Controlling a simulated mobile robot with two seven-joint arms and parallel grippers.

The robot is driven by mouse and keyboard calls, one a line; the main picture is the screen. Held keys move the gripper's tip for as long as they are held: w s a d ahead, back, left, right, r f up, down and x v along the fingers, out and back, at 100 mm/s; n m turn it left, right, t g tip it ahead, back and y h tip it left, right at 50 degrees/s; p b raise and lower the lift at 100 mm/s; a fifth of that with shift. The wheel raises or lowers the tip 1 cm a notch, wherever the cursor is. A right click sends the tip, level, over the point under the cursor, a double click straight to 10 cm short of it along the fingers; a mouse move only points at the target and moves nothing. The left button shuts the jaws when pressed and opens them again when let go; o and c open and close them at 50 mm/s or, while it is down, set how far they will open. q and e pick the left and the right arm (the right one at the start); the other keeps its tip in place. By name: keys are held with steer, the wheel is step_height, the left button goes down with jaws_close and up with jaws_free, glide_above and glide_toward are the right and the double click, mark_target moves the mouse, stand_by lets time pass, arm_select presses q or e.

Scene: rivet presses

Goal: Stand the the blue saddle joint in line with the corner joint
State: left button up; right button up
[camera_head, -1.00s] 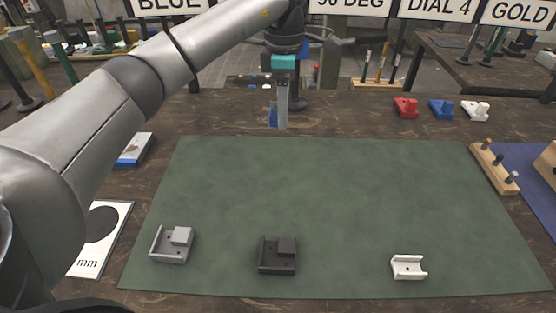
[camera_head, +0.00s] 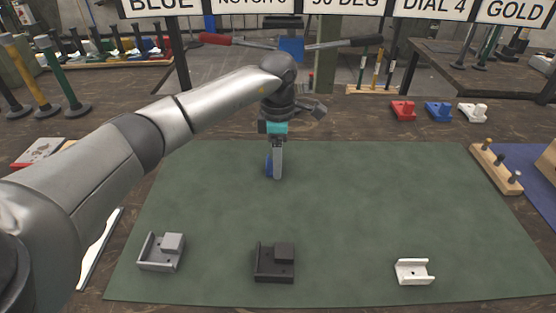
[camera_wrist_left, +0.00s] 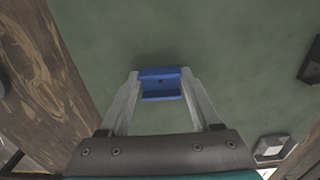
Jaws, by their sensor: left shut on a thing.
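The blue saddle joint (camera_head: 268,167) is a small blue channel piece held between the fingers of my left gripper (camera_head: 277,176), over the far left-middle part of the green mat (camera_head: 350,200). In the left wrist view, the blue saddle joint (camera_wrist_left: 160,84) sits between both fingertips with green mat behind it. Near the mat's front edge are a grey joint (camera_head: 152,258) and a black joint (camera_head: 270,272), each with a raised block at one corner. My right gripper is out of view.
Red (camera_head: 403,110), blue (camera_head: 438,112) and white (camera_head: 473,113) pieces stand behind the mat at right. A wooden peg rack (camera_head: 494,168) sits at the mat's right edge. The middle of the mat is clear.

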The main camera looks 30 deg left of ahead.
arm_select(q)
steer(key=shift+f, duration=0.15)
steer(key=o, duration=1.3)
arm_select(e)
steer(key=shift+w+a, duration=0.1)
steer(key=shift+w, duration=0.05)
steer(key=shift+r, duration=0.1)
arm_select(q)
steer(key=shift+r, duration=0.25)
step_height(320, 180, up, 12)
steer(key=p, duration=0.3)
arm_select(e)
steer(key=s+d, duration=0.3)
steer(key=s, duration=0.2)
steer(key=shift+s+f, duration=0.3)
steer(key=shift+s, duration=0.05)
